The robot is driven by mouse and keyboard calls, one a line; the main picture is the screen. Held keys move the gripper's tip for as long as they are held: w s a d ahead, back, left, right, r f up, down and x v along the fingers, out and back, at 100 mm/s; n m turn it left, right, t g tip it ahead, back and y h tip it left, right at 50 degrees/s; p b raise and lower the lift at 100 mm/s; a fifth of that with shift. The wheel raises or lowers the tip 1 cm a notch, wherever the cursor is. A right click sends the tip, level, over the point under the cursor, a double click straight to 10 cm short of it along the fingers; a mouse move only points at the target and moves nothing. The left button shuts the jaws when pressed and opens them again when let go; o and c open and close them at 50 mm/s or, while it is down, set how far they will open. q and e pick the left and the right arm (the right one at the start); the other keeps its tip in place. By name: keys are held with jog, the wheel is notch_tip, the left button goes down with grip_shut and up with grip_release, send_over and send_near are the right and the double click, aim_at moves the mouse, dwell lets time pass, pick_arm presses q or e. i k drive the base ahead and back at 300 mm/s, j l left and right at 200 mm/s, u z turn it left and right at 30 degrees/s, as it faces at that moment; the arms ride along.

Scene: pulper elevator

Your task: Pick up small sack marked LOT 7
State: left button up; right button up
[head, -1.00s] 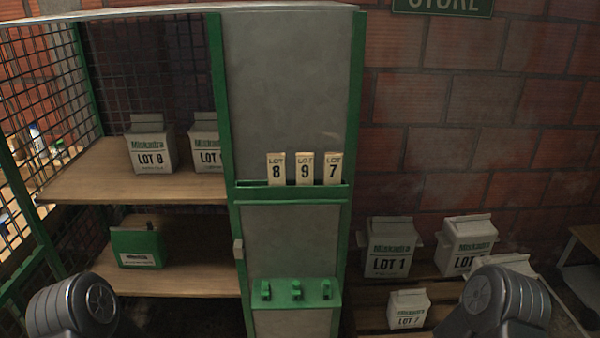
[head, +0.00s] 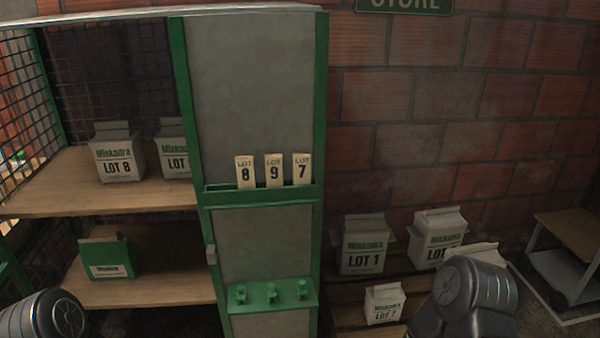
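The small sack marked LOT 7 (head: 384,303) is white and stands upright on the low slatted wooden rack at the lower right, in front of the larger LOT 1 sack. A part of my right arm shows just to the right of it, apart from it in the picture. A part of my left arm shows at the lower left corner. Neither gripper's fingers show in the head view.
The LOT 1 sack (head: 363,246) and another large sack (head: 436,235) stand behind on the rack (head: 345,317). A green-framed cabinet (head: 260,80) with LOT tags 8, 9 and 7 stands left of the rack. A wooden-topped cart (head: 572,235) stands at the right.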

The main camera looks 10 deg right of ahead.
aim_at(384, 302)
jog(key=i+z, duration=0.1)
jog(key=z, duration=0.3)
jog(key=i+z, duration=0.1)
jog(key=z, duration=0.3)
jog(key=i+z, duration=0.15)
jog(key=z, duration=0.25)
jog(key=i+z, duration=0.1)
jog(key=z, duration=0.75)
jog(key=i+j+z, duration=0.2)
jog(key=i+j, duration=0.2)
jog(key=j, duration=0.25)
jog(key=i+j+z, duration=0.1)
jog(key=j, duration=0.25)
jog(key=i+j+z, duration=0.1)
jog(key=i+j, duration=0.2)
jog(key=j, duration=0.1)
